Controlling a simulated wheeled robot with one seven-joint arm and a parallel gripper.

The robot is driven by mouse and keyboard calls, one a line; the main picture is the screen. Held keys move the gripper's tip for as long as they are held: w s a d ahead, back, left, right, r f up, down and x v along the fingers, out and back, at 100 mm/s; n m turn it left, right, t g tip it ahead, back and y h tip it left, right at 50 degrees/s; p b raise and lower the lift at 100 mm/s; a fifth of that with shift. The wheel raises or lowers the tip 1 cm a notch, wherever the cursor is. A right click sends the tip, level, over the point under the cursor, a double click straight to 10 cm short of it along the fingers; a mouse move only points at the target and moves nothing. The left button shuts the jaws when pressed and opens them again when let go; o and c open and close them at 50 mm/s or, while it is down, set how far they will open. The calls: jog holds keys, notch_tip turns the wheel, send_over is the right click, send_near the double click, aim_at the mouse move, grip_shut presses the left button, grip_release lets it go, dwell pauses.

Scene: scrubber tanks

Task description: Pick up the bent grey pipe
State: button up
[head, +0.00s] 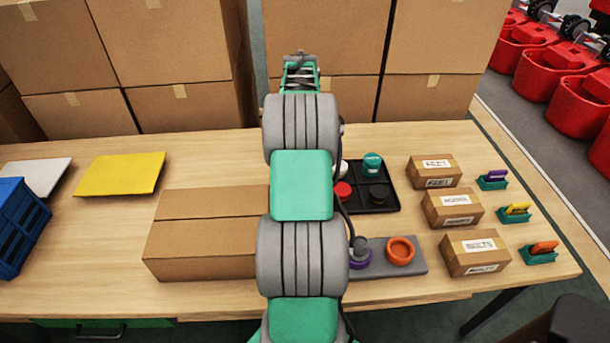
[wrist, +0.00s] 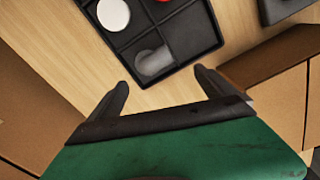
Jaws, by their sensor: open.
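The bent grey pipe (wrist: 154,61) lies in a compartment of the black tray (wrist: 124,40), seen in the wrist view just beyond my fingertips. Its surface is plain grey and close in tone to the tray, so its exact bend is hard to make out. My gripper (wrist: 161,79) is open and empty, with one dark finger at each side and the pipe ahead of the gap between them. In the head view, my arm covers the left part of the tray (head: 393,207), and neither the pipe nor my fingers can be made out there.
A grey board (head: 420,268) carries an orange ring (head: 400,251). A long cardboard box (head: 205,235) stands left of my arm.

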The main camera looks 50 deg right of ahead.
jog(key=f, duration=0.8)
jog(key=shift+d, duration=0.35)
jog(key=shift+c, duration=0.4)
jog(key=shift+w, duration=0.1)
jog(key=c, duration=1.4)
